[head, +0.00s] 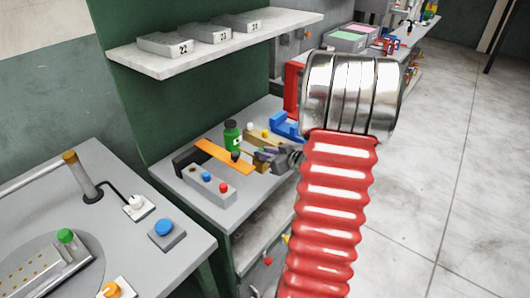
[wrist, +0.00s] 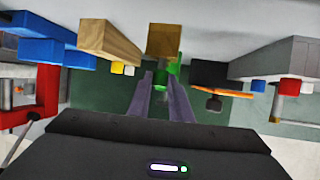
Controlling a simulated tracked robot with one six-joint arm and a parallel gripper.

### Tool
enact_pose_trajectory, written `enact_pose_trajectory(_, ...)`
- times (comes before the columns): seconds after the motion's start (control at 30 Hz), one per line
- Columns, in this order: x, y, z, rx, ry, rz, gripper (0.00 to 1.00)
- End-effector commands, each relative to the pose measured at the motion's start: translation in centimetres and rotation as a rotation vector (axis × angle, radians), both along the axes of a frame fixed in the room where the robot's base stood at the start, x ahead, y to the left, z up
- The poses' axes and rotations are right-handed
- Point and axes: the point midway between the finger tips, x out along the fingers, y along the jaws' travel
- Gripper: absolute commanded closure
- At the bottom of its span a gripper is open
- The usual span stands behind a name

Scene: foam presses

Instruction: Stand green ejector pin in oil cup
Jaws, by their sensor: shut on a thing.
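My gripper (head: 262,158) reaches over the small bench in the head view, its purple fingers pointing left. In the wrist view the fingers (wrist: 162,82) are close together, shut on a narrow bright green piece, seemingly the green ejector pin (wrist: 160,76). The pin's ends and tilt are unclear, and in the head view I cannot make it out. A brown square block (wrist: 163,40) shows just beyond the fingertips. I cannot tell which thing is the oil cup. A green bottle with a pale label (head: 233,138) stands behind and left of the gripper.
An orange strip (head: 222,155) lies left of the gripper. A grey box with blue and red buttons (head: 208,186) is at the bench front. A blue fixture (head: 286,126) stands at the back right. A shelf (head: 220,45) hangs above. Open floor lies to the right.

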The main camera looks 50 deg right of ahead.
Motion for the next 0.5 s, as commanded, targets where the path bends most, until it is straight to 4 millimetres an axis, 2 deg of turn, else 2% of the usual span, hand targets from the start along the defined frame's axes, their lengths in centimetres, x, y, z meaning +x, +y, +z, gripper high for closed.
enact_pose_trajectory(0.47,-0.01,-0.01,-0.84,0.0,0.0,-0.001,1.0)
enact_pose_trajectory(0.5,-0.01,-0.01,-0.8,0.0,0.0,-0.001,0.79)
